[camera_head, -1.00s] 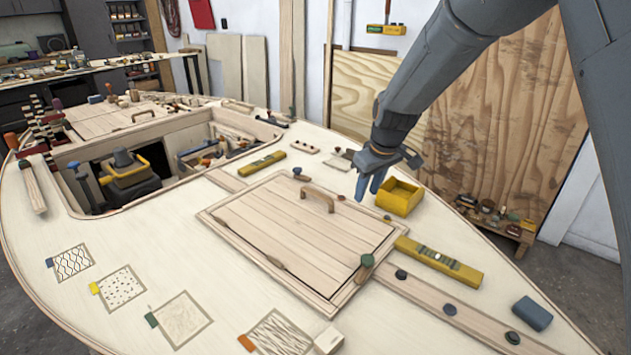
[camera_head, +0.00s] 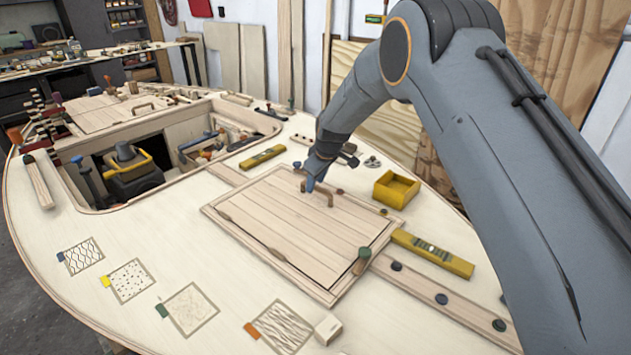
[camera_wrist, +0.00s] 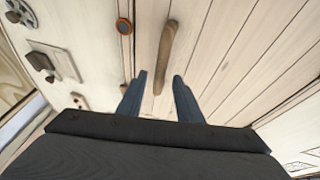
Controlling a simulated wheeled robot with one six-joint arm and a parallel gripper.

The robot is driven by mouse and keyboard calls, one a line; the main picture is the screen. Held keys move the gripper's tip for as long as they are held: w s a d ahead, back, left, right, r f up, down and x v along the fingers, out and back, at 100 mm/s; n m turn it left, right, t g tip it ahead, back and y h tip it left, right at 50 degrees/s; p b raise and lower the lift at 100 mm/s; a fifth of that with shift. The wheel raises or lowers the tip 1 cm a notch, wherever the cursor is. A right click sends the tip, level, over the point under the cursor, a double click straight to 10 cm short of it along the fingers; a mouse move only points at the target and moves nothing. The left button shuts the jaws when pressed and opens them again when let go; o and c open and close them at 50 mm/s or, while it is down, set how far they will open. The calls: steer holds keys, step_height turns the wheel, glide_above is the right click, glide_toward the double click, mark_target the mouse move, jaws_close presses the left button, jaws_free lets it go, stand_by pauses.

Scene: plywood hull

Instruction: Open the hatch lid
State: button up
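The hatch lid (camera_head: 290,235) is a pale plank panel lying closed in its frame on the deck. Its wooden handle (camera_head: 329,197) stands near the lid's far edge. The handle also shows in the wrist view (camera_wrist: 169,50), running up from between my fingertips. My gripper (camera_head: 312,185) is just above the lid at the handle's left end. In the wrist view my gripper (camera_wrist: 158,75) is open, with its two blue fingers apart on either side of the handle's near end. Whether the fingers touch the handle cannot be told.
A yellow open box (camera_head: 396,190) and a yellow level (camera_head: 433,254) lie right of the lid. A green-topped peg (camera_head: 362,262) sits at its near right edge. Another level (camera_head: 262,157) lies beyond it. An open hatch with tools is at left.

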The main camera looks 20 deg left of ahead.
steer(key=shift+w+a+f, duration=0.15)
steer(key=shift+f, duration=0.25)
jaws_close()
